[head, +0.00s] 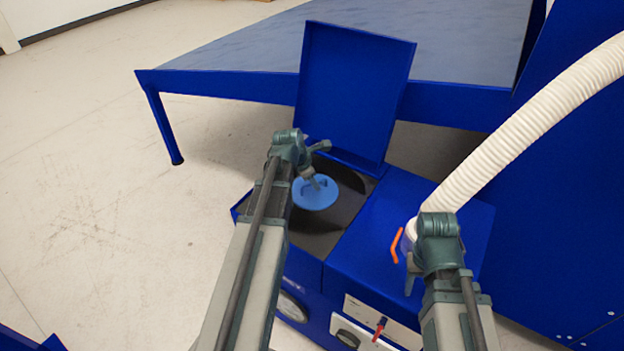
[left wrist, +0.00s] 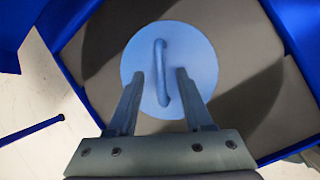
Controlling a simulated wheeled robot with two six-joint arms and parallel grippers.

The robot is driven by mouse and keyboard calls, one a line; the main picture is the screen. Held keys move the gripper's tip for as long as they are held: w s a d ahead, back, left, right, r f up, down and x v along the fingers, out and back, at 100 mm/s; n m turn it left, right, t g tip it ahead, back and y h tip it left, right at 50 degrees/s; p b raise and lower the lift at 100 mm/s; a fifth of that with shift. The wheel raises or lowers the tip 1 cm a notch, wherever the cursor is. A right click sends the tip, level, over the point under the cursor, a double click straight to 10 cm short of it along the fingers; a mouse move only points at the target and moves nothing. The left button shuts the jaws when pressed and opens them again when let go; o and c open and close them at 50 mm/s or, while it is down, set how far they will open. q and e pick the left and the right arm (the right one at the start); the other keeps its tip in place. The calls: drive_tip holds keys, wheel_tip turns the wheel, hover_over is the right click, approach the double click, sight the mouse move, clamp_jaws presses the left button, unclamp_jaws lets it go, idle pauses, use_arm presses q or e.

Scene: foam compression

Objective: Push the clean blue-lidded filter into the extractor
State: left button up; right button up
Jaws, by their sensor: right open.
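The blue-lidded filter (head: 318,200) shows as a round light-blue lid with a raised bar handle, sitting in the grey-lined open compartment of the blue extractor (head: 370,225). Its body below the lid is hidden. The lid also shows from above in the left wrist view (left wrist: 195,50). My left gripper (head: 318,166) is over the lid. In the left wrist view its two fingers (left wrist: 158,88) are apart, one on each side of the handle, with gaps beside it. My right gripper (head: 412,268) is open over the extractor's right part, close to an orange lever (head: 396,246).
The extractor's blue cover (head: 355,95) stands raised behind the compartment. A ribbed white hose (head: 530,120) rises from the right part of the extractor. A large blue-framed table (head: 240,55) stands behind. A red-handled valve (head: 381,325) is on the front. The floor at left is clear.

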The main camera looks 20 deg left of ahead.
use_arm(q)
drive_tip(key=shift+s+r, duration=0.1)
drive_tip(key=shift+r, duration=0.05)
use_arm(e)
drive_tip(key=shift+r, duration=0.15)
use_arm(q)
drive_tip(key=p+v, duration=1.2)
drive_tip(key=v, duration=0.1)
drive_tip(key=shift+s+r, duration=0.15)
drive_tip(key=shift+r, duration=0.1)
use_arm(e)
wheel_tip(320, 180, up, 12)
use_arm(q)
drive_tip(key=s+d+m+g, duration=0.1)
drive_tip(key=s+d+m, duration=0.4)
drive_tip(key=d+m, duration=0.4)
drive_tip(key=s+d+f+m+g+y, duration=0.1)
drive_tip(key=s+d+m+g, duration=0.1)
drive_tip(key=s+d+m, duration=0.3)
drive_tip(key=s+d+f+m+g+y, duration=0.1)
drive_tip(key=s+d+m, duration=0.4)
drive_tip(key=d+m, duration=0.8)
drive_tip(key=shift+m+g, duration=0.5)
drive_tip(key=shift+m, duration=1.9)
use_arm(e)
drive_tip(key=shift+r, duration=0.1)
